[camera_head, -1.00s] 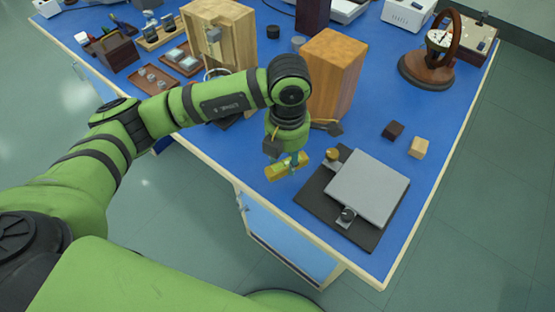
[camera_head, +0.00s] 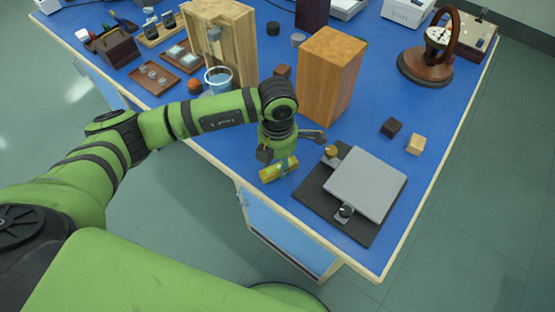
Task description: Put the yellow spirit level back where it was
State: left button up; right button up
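The yellow spirit level (camera_head: 279,169), a short bar with a greenish middle, is at the front edge of the blue bench, left of the dark base plate. It looks to lie on the bench top, but I cannot tell for sure that it rests there. My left gripper (camera_head: 291,147) is just above it, pointing down. Its two dark fingers are spread wide apart, one near the level's left part and one beyond its right end. Whether a finger touches the level is hidden. My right gripper is not in view.
A grey plate (camera_head: 366,187) on a dark base (camera_head: 313,195) is close on the right. A tall wooden block (camera_head: 331,78) stands behind the gripper.

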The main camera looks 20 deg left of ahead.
aim_at(278, 164)
pick_arm(q)
jog(key=shift+o, duration=0.4)
jog(key=shift+r, duration=0.6)
notch_tip(278, 164, up, 11)
jog(key=b, duration=0.1)
jog(key=shift+r, duration=0.1)
